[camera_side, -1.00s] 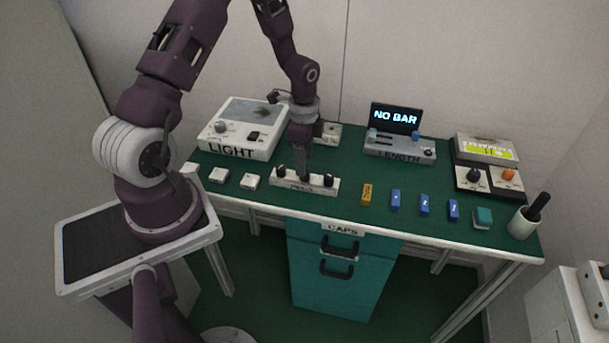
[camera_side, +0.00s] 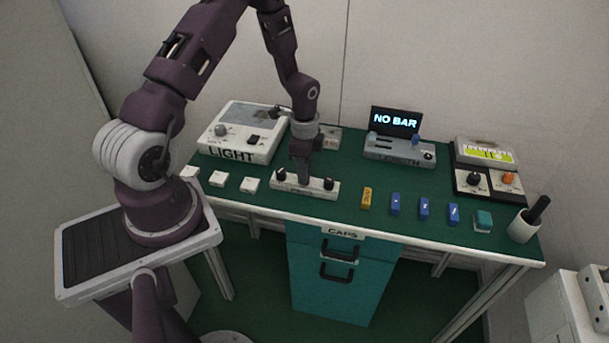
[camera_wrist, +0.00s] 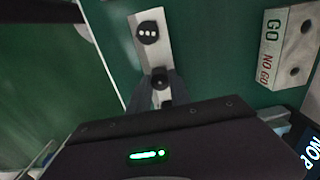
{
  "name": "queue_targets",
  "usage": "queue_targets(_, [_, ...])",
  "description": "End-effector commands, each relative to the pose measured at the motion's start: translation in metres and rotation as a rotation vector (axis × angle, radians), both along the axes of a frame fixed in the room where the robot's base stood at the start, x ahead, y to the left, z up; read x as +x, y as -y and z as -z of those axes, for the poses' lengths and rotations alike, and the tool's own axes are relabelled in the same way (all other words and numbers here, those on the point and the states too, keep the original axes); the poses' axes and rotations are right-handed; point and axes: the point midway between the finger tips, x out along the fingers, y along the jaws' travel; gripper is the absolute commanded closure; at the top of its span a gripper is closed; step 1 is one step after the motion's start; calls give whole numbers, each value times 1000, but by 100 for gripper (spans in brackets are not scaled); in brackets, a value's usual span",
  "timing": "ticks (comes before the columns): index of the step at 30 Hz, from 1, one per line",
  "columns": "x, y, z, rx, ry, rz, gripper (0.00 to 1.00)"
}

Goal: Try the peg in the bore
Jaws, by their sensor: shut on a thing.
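A white peg rack (camera_side: 289,189) stands near the front of the bench with black-knobbed pegs in a row. The left peg (camera_side: 281,175) and right peg (camera_side: 329,184) stand free at its ends. My gripper (camera_side: 304,180) points down at the rack's middle, shut on the middle peg (camera_wrist: 160,79). I cannot tell whether that peg is raised. The wrist view shows the rack (camera_wrist: 153,56) and a peg with three white dots (camera_wrist: 148,33) beyond the fingers. The bore block (camera_wrist: 288,45), marked GO and NO GO, has two holes. It is partly hidden behind my wrist in the side view (camera_side: 331,138).
A LIGHT box (camera_side: 235,140) is behind left. A LENGTH gauge (camera_side: 392,150) with a NO BAR display (camera_side: 395,121) is behind right. A yellow block (camera_side: 367,198), several blue blocks (camera_side: 424,209) and a cup (camera_side: 523,226) line the right. White blocks (camera_side: 218,179) lie left.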

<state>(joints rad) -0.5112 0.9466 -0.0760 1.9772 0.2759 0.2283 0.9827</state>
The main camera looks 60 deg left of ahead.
Motion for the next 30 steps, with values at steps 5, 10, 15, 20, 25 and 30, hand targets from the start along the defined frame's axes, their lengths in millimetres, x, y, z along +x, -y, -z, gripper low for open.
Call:
queue_targets(5, [2, -1, -38, 3, 7, -1, 100])
queue_targets(10, [1, -1, -79, 3, 4, -1, 100])
queue_targets(15, [7, -13, -94, 3, 3, -55, 100])
queue_targets(20, [36, -60, -87, 3, 3, -263, 100])
queue_targets(25, [83, -115, -85, 7, 3, -483, 100])
queue_targets(30, [129, -135, -94, 8, 1, -555, 100])
